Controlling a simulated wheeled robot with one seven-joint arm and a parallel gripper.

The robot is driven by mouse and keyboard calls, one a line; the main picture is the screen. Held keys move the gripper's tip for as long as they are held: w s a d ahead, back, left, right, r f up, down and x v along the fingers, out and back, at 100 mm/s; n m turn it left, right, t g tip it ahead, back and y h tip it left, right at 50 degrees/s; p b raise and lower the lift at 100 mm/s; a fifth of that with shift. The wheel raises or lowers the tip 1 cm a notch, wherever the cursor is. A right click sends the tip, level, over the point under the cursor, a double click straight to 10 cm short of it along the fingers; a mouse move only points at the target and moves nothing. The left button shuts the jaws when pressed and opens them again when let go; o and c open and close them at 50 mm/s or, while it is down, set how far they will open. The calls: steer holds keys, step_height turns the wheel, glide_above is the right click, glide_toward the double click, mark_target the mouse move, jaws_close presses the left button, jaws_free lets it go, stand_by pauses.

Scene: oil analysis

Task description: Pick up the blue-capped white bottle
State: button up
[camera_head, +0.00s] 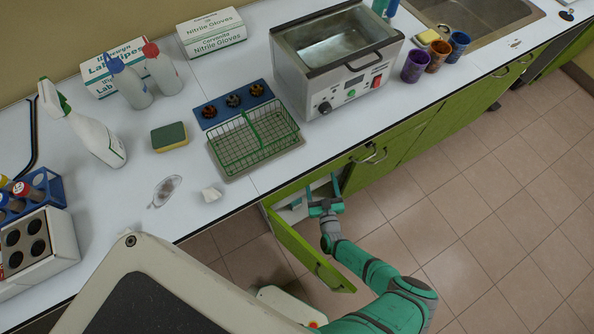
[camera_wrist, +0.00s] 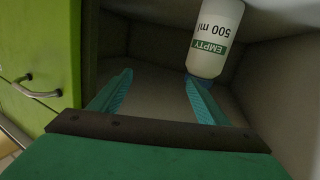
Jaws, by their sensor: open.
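In the wrist view, a white bottle (camera_wrist: 217,40) with a label reading "EMPTY 500 ml" is inside the cabinet, ahead of my gripper and right of centre. A small blue part shows at its lower end, partly hidden by the right finger; I cannot tell for sure that it is the cap. My gripper (camera_wrist: 155,95) is open and empty, with its teal fingers apart. In the head view my gripper (camera_head: 323,192) is at the opening of the cabinet under the counter. The bottle cannot be made out in the head view.
The open green cabinet door (camera_head: 305,250) stands beside my arm, and a green panel (camera_wrist: 38,60) is at the left of the wrist view. The counter edge is above my gripper. A green wire basket (camera_head: 252,140) and a water bath (camera_head: 340,60) stand on the counter.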

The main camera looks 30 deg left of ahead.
steer(key=s+a+n+g+y, duration=0.1)
steer(key=s+a+g+y, duration=0.15)
steer(key=a, duration=0.35)
steer(key=r+x, duration=0.1)
steer(key=x, duration=0.9)
steer(key=shift+a+t+y, duration=0.35)
steer(key=shift+a+t, duration=0.1)
steer(key=shift+c, duration=0.2)
steer(key=c, duration=1.4)
steer(key=shift+o, duration=0.2)
steer(key=shift+d+r, duration=0.1)
steer(key=shift+r, duration=0.05)
